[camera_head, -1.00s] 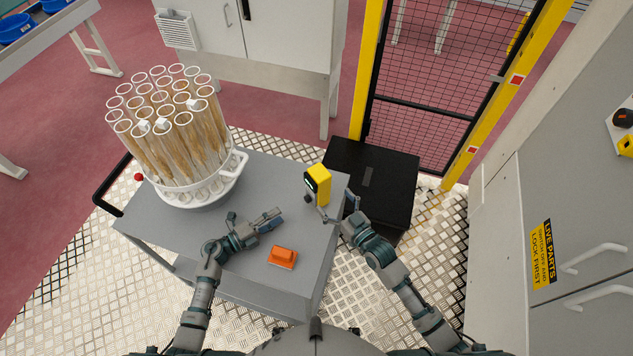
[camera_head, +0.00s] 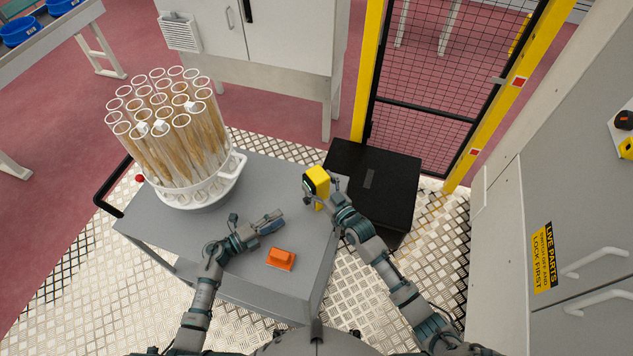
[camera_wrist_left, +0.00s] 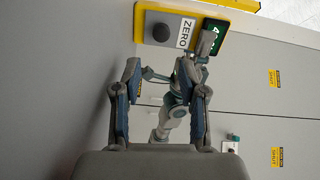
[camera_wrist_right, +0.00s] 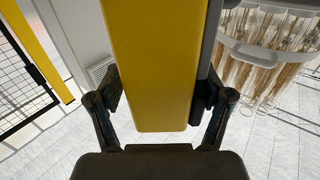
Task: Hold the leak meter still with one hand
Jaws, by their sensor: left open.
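The leak meter (camera_head: 317,181) is a yellow box with a dark front, upright by the cart's far right corner. My right gripper (camera_head: 330,193) is at its right side. In the right wrist view the yellow case (camera_wrist_right: 152,65) fills the space between the fingers, one at each side; whether they press on it I cannot tell. In the left wrist view the meter's grey face shows a dark knob (camera_wrist_left: 161,33), a ZERO label (camera_wrist_left: 187,31) and part of a green display. My left gripper (camera_head: 274,220) is open and empty above the cart, left of the meter and apart from it.
The grey cart (camera_head: 150,230) carries a white basket (camera_head: 205,190) of clear tubes with wheat ears at the left. An orange object (camera_head: 281,259) lies near the front edge. A black box (camera_head: 385,180) stands behind the cart's right side, before a yellow-framed mesh gate (camera_head: 440,80).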

